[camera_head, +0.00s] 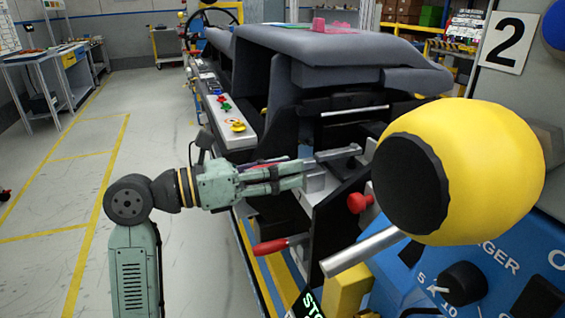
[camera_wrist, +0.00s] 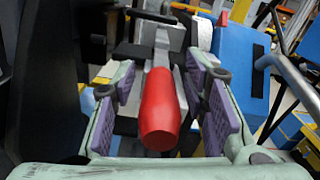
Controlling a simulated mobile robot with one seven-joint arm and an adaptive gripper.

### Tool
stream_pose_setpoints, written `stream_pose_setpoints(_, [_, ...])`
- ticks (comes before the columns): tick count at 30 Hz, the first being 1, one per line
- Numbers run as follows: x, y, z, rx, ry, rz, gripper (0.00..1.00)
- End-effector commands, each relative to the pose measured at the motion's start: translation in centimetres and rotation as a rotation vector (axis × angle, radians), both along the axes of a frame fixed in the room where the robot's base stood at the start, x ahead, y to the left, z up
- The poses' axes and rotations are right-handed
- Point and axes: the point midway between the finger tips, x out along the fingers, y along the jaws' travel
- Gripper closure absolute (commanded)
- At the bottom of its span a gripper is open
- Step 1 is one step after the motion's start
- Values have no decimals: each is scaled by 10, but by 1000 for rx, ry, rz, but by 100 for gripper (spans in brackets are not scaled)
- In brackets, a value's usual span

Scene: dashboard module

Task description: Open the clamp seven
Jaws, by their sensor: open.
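A toggle clamp with a red handle (camera_wrist: 160,108) and a grey metal lever lies between the fingers in the wrist view. My gripper (camera_wrist: 160,82) is open around it, one purple pad on each side, with gaps visible between the pads and the red grip. In the head view my gripper (camera_head: 303,174) reaches right to the dashboard's end, and a metal clamp arm (camera_head: 335,154) shows just beyond the fingers. A sliver of red shows by the fingers; most of the handle is hidden. I see no number marking this clamp as seven.
Another red handle (camera_head: 270,246) sticks out below my gripper, and a red knob (camera_head: 357,203) is to its right. The grey dashboard (camera_head: 330,45) stands behind. Open floor (camera_head: 155,180) lies left.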

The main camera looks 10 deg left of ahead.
Motion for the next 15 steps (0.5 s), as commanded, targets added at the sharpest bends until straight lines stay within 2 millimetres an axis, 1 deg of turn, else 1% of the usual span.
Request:
stream_pose_setpoints(3, [2,-3,0,-1,-1,0,60])
stream_pose_setpoints(10, [2,-3,0,-1,-1,0,60])
stream_pose_setpoints(15, [2,-3,0,-1,-1,0,72])
